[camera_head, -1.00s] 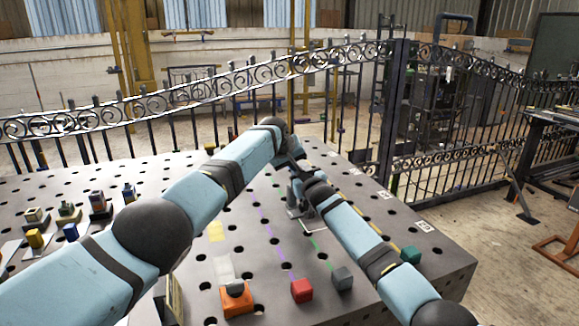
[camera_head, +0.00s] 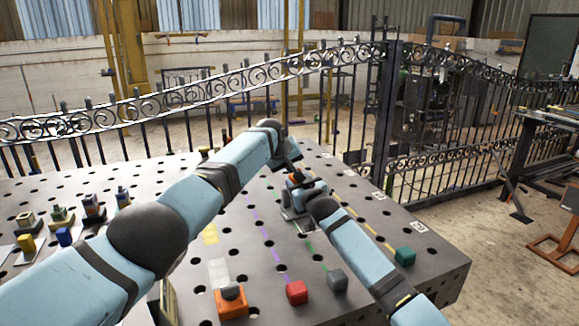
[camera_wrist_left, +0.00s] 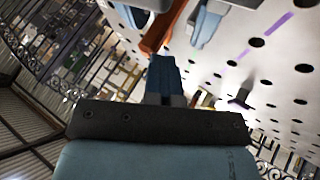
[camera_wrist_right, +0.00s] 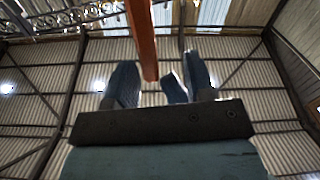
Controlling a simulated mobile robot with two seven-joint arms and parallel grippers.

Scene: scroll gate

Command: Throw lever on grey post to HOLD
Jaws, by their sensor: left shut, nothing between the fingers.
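An orange-red bar, which looks like the lever, shows in the right wrist view (camera_wrist_right: 142,38) and the left wrist view (camera_wrist_left: 162,28). My right gripper (camera_wrist_right: 160,82) is open, with the bar's end between its spread fingers; I cannot tell whether they touch it. My left gripper (camera_wrist_left: 165,62) is shut and empty, its tips close to the bar. In the head view both hands meet above the table's middle, left gripper (camera_head: 291,158) above right gripper (camera_head: 294,181). They largely hide the post. A grey base (camera_head: 292,214) shows below them. The HOLD mark is not readable.
Several small pieces stand at the left. A black iron fence (camera_head: 180,108) runs behind.

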